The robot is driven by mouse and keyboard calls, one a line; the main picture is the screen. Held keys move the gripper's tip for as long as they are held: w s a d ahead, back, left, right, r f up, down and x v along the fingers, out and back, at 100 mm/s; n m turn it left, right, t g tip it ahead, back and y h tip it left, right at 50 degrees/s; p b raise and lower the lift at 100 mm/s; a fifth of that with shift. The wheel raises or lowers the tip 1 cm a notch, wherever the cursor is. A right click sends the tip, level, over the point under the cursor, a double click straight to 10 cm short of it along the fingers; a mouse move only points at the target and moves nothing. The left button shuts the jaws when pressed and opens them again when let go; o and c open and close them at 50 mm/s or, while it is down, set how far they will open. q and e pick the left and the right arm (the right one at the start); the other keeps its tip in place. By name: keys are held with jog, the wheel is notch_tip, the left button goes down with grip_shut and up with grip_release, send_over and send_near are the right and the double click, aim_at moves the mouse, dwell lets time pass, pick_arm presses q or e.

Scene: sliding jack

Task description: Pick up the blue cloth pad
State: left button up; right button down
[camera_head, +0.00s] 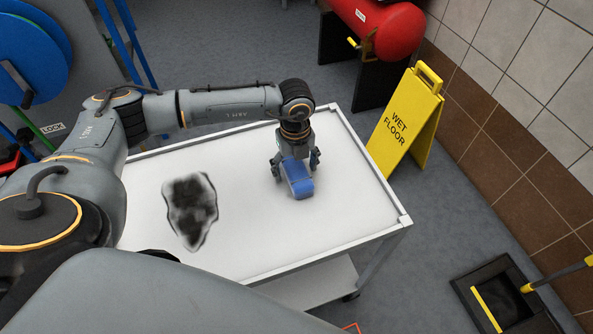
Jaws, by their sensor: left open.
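The blue cloth pad (299,181) is a small blue block on the white cart top (245,230), right of the middle. My left gripper (295,168) reaches down from above with its fingers spread on either side of the pad. It is open; whether the fingers touch the pad I cannot tell, as the gripper hides the pad's far end. My right gripper does not show.
A dark smudged stain (190,210) lies on the cart top to the left. A yellow wet floor sign (398,125) stands beyond the cart's right edge. A red tank (385,28) is behind, and a black tray (500,290) is on the floor at right.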

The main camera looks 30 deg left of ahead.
pick_arm(q)
jog(key=c, duration=1.3)
jog(key=shift+o, duration=0.2)
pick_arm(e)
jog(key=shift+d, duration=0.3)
pick_arm(q)
jog(key=shift+r, duration=0.2)
